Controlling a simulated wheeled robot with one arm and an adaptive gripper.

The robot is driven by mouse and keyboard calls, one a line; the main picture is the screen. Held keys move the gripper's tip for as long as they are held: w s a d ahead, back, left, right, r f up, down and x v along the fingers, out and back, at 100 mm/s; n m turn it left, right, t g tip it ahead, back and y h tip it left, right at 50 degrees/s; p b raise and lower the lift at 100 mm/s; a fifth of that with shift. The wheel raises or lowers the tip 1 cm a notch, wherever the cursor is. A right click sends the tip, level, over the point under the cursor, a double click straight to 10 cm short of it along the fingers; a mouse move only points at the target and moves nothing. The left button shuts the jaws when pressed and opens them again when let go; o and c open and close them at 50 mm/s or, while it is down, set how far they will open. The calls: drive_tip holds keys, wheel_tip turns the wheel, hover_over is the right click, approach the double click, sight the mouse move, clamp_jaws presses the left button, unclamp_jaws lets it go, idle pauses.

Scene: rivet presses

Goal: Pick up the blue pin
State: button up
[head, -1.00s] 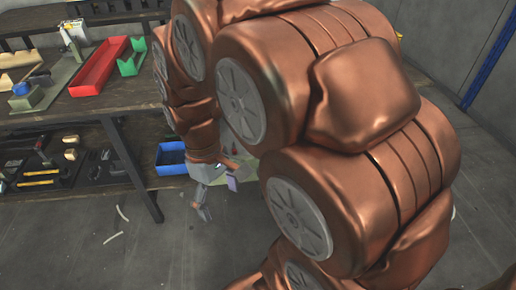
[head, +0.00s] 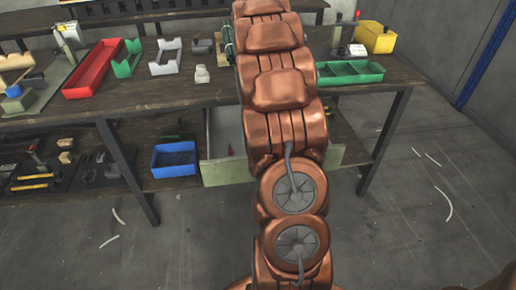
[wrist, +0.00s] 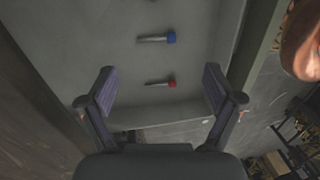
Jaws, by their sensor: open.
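My arm hides the gripper and the blue pin in the head view.
The pulled-out drawer (head: 225,172) hangs under the workbench (head: 180,92). Its side walls and front bound the pins. A blue bin (head: 175,160) stands left of it on the lower shelf. Red and green trays stand on the bench. The floor right of the bench is mostly clear.

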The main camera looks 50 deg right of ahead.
drive_tip(key=shift+d+f, duration=0.65)
drive_tip(key=shift+f, duration=0.05)
drive_tip(key=f, duration=0.1)
drive_tip(key=a+f+b, duration=0.1)
drive_tip(key=f, duration=0.3)
drive_tip(key=shift+s+a+f, duration=0.25)
drive_tip(key=shift+s, duration=0.05)
drive_tip(key=shift+f+b, duration=0.3)
drive_tip(key=shift+f, duration=0.25)
drive_tip(key=c, duration=0.9)
drive_tip(key=shift+c, duration=0.2)
